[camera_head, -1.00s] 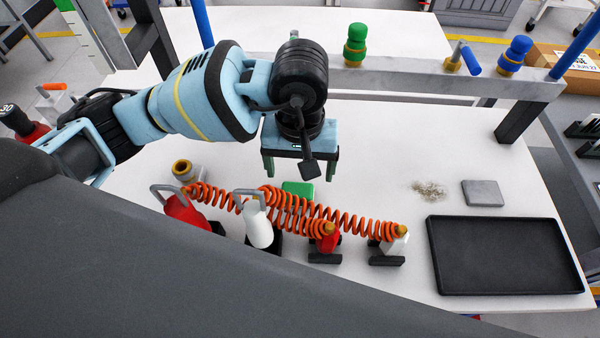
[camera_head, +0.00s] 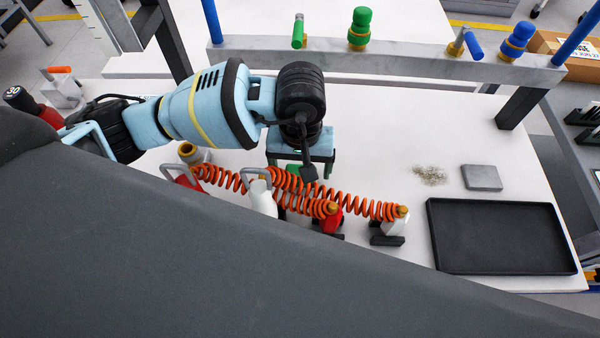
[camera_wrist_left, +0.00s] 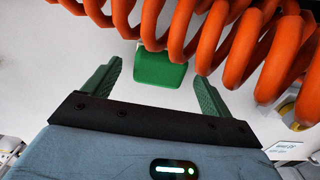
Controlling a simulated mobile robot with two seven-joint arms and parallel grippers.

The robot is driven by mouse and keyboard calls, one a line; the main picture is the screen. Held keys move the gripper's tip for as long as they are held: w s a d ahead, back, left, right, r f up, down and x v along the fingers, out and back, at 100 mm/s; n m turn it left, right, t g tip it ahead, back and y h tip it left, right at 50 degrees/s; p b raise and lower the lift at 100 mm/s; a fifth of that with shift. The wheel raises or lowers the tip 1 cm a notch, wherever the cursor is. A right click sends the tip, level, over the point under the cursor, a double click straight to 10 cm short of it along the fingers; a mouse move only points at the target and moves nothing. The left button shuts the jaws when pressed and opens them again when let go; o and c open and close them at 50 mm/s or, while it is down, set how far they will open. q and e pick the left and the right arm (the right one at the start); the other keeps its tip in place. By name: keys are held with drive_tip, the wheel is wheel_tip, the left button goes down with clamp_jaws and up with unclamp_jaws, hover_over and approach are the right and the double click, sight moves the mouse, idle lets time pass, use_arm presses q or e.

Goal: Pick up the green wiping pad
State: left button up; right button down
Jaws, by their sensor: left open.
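The green wiping pad (camera_wrist_left: 160,68) lies on the white table in the left wrist view, ahead of my gripper and roughly centred between its fingers. An orange coiled hose (camera_wrist_left: 200,30) crosses over its far part. In the head view the pad is almost fully hidden behind the hoses and my gripper. My left gripper (camera_head: 300,170) is open and empty, pointing down over the table just behind the coiled hoses. Its two green fingers also show apart in the left wrist view (camera_wrist_left: 158,76). My right gripper is not in view.
Orange coiled hoses (camera_head: 350,209) run between red and white tools close to my gripper. A black tray (camera_head: 435,240), a grey block (camera_head: 481,177) and a patch of debris (camera_head: 430,175) lie to the right. A grey beam (camera_head: 420,58) spans the back.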

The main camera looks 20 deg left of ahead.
use_arm(q)
drive_tip(key=shift+f, duration=0.8)
drive_tip(key=shift+c, duration=0.3)
drive_tip(key=c, duration=1)
wheel_tip(320, 180, up, 10)
